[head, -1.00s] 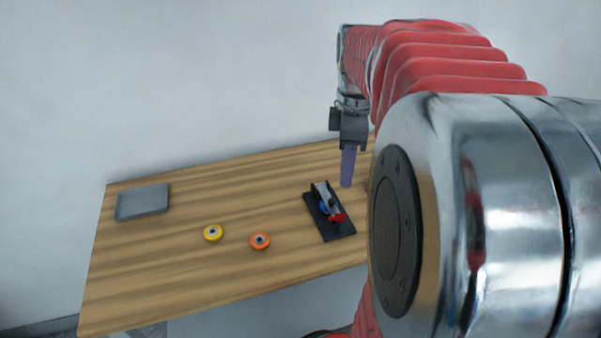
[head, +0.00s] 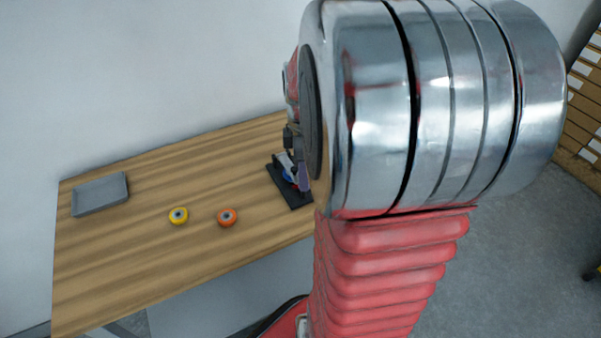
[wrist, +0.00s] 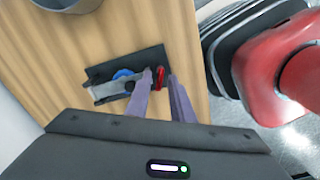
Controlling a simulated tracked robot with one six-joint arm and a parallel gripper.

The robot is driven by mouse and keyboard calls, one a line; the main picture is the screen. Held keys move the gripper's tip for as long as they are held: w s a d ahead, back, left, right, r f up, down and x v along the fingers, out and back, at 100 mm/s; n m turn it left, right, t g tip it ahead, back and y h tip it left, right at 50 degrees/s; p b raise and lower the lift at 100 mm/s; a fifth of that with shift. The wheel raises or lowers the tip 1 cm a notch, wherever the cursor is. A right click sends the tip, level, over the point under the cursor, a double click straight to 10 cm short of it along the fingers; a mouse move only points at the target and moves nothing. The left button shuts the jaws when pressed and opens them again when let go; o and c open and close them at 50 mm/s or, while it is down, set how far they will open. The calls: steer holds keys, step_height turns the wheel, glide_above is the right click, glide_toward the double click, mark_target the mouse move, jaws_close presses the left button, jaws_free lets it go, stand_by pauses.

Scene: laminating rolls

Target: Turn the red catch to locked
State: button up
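The red catch (wrist: 160,77) shows in the wrist view at the right end of a black fixture (wrist: 100,72). A blue roll (wrist: 122,75) and a grey bar (wrist: 106,91) are on the fixture, left of the catch. My gripper (wrist: 159,74) has its two purple fingers apart, one on each side of the catch; whether they touch it I cannot tell. In the head view the fixture (head: 291,197) stands at the table's right part. My gripper (head: 304,178) is pointed down over it, partly hidden by my arm, and the catch is hidden there.
The table between is clear. A shelf rack (head: 585,115) stands at the far right.

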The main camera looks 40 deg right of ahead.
jaws_close()
stand_by(0.5)
steer(key=shift+m, duration=0.4)
steer(key=m, duration=0.5)
steer(key=shift+m, duration=0.4)
steer(key=m, duration=0.6)
steer(key=shift+m, duration=0.3)
jaws_free()
